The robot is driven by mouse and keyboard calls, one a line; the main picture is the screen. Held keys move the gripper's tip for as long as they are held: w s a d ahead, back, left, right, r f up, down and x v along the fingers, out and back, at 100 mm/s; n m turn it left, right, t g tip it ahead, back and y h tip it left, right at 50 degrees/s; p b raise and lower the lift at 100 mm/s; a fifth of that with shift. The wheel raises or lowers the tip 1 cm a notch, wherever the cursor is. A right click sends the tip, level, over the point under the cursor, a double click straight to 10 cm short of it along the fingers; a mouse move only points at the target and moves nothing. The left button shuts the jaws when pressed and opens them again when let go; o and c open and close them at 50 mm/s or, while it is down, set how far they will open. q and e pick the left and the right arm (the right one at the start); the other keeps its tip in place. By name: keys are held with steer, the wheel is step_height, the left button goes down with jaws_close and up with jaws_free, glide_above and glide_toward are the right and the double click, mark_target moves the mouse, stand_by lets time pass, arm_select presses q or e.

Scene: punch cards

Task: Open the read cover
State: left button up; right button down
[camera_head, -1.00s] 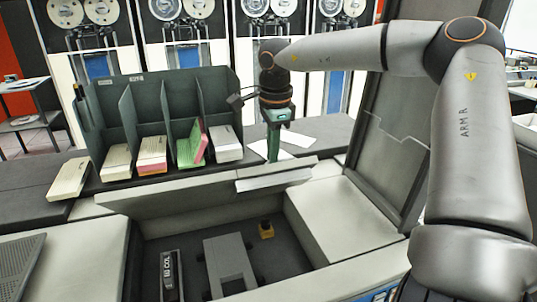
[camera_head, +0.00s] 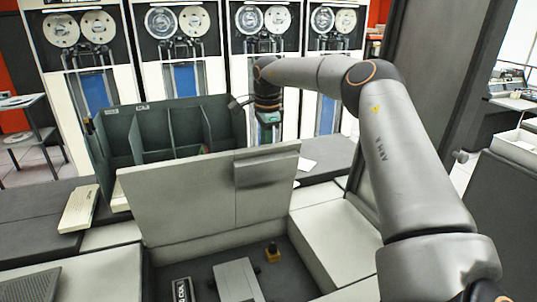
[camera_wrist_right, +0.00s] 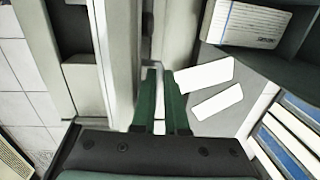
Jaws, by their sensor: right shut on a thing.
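The read cover (camera_head: 190,195) is a light grey panel, swung up and standing steeply at the back of the open well in the head view. A darker grip plate (camera_head: 266,169) is near its upper right corner. My right gripper (camera_head: 268,117) reaches down behind the cover's top edge near that corner. Its fingertips are hidden there by the cover. In the right wrist view the green fingers (camera_wrist_right: 162,102) are close together and shut on the cover's edge, though the contact is hard to see. My left gripper is not in view.
A dark green card rack (camera_head: 170,122) stands behind the cover, which hides its lower part. A card deck (camera_head: 79,208) lies at the left. Loose white cards (camera_wrist_right: 207,75) lie near my right gripper. The open well holds a grey block (camera_head: 238,280) and a small yellow-based part (camera_head: 273,252).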

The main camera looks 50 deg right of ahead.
steer(key=shift+w+d+f, duration=0.2)
steer(key=shift+w, duration=0.15)
stand_by(0.3)
steer(key=c, duration=1)
jaws_free()
steer(key=shift+w+d+f, duration=0.1)
steer(key=shift+w, duration=0.15)
steer(key=shift+o, duration=0.3)
steer(key=shift+s, duration=0.1)
steer(key=shift+r, duration=0.2)
step_height(320, 180, up, 12)
steer(key=shift+s+a+r, duration=0.15)
steer(key=shift+s+a, duration=0.2)
steer(key=shift+s, duration=0.1)
